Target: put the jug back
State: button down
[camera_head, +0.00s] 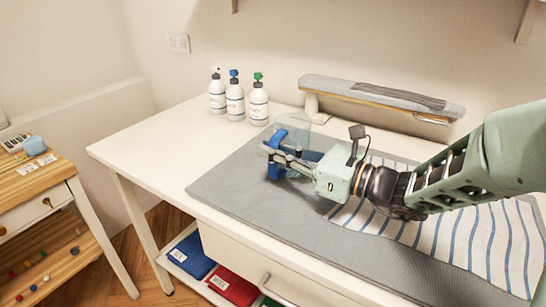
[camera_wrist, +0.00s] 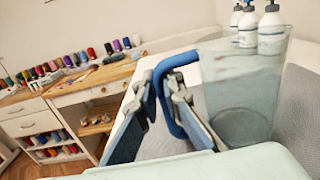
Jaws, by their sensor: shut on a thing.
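The jug is clear with a blue handle. In the head view the jug (camera_head: 298,124) is at the far left part of the grey mat (camera_head: 225,185), upright and partly hidden by my gripper. My gripper (camera_head: 272,158) is shut on its handle. In the wrist view the jug (camera_wrist: 240,85) stands to the right, with its blue handle (camera_wrist: 172,62) between the fingers of my gripper (camera_wrist: 168,95). I cannot tell whether the jug's base touches the mat.
Several pump bottles (camera_head: 236,100) stand behind the jug on the white table (camera_head: 150,145). A padded sleeve board (camera_head: 375,95) is at the back. Striped cloth (camera_head: 450,235) lies on the mat under my arm. The table's left end is clear.

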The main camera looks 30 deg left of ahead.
jog(key=shift+f, duration=0.1)
jog(key=c, duration=2.1)
grip_release()
jog(key=shift+r, duration=0.2)
jog(key=shift+d, duration=0.3)
jog(key=d, duration=0.3)
jog(key=d+p, duration=0.1)
jog(key=d, duration=0.3)
jog(key=s+d, duration=0.1)
jog(key=d, duration=0.3)
jog(key=shift+d+p, duration=0.25)
jog(key=shift+p, duration=0.1)
